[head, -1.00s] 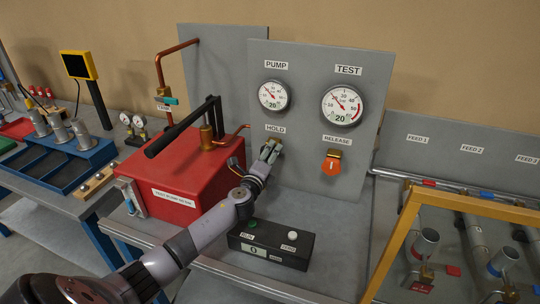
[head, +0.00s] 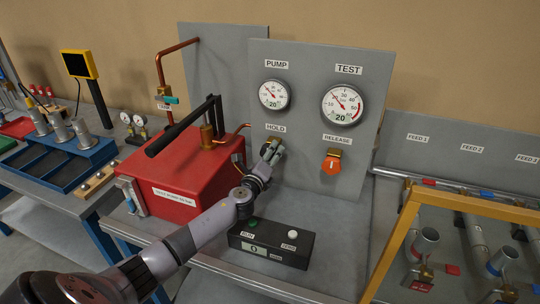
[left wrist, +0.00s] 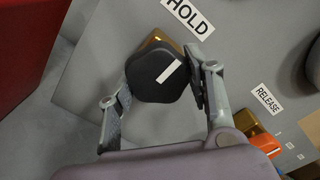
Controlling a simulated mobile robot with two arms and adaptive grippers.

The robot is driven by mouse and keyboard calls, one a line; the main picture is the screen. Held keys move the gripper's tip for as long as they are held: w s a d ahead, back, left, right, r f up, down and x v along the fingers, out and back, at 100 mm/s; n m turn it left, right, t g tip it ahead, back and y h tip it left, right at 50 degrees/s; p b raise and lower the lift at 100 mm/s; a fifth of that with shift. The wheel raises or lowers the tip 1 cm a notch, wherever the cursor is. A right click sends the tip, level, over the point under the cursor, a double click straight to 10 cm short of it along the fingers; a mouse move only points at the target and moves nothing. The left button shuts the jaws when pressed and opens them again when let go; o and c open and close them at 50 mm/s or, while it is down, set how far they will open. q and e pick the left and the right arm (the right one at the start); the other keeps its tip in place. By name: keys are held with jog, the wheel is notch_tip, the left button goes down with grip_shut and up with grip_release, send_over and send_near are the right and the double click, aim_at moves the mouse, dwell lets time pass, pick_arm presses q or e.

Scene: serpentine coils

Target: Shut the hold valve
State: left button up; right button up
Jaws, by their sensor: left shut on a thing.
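The hold valve's black knob (left wrist: 160,72) with a white line shows in the left wrist view, below the HOLD label (left wrist: 190,16). Its brass body (left wrist: 154,40) shows behind it. My left gripper (left wrist: 163,80) has a finger on each side of the knob and is shut on it. The white line runs slanting in that view. In the head view my left gripper (head: 272,150) is at the panel under the HOLD label and mostly hides the knob. My right gripper is not in view.
The orange release valve (head: 331,164) is on the panel just right of the hold valve. The red test pump (head: 180,185) with its black lever stands to the left. A black box (head: 271,244) with buttons lies in front. Two gauges (head: 342,104) are above.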

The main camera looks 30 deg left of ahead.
pick_arm(q)
jog(key=o, duration=1.1)
jog(key=shift+o, duration=0.2)
jog(key=v, duration=1.2)
jog(key=shift+f, duration=0.15)
